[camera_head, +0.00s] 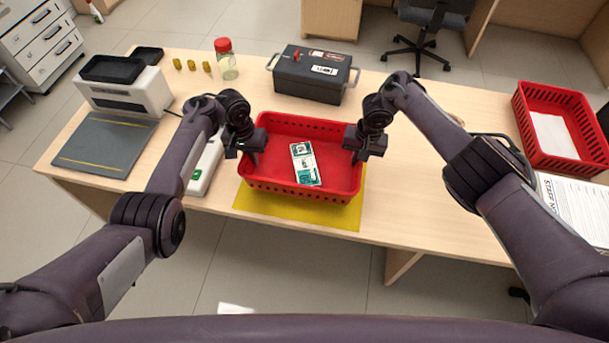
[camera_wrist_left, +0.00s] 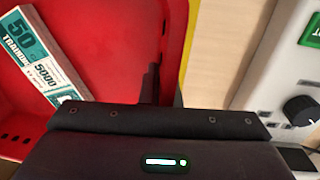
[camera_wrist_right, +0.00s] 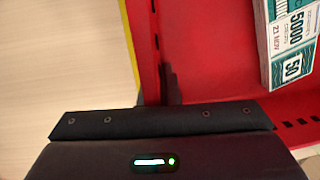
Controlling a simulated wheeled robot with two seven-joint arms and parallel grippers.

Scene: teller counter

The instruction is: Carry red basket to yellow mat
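The red basket (camera_head: 300,190) with a bundle of training notes (camera_head: 305,163) in it is over the yellow mat (camera_head: 300,214). The mat shows along its front and right edge; I cannot tell whether the basket touches it. My left gripper (camera_head: 252,155) is shut on the basket's left wall, also seen in the left wrist view (camera_wrist_left: 150,85). My right gripper (camera_head: 357,157) is shut on the right wall, with its fingers straddling it in the right wrist view (camera_wrist_right: 160,88). The basket looks about level.
A white device (camera_head: 203,168) stands close left of the basket. A dark cash box (camera_head: 311,75) is behind it. A second red basket (camera_head: 562,165) with paper and a clipboard (camera_head: 575,205) lie at right. The counter between is clear.

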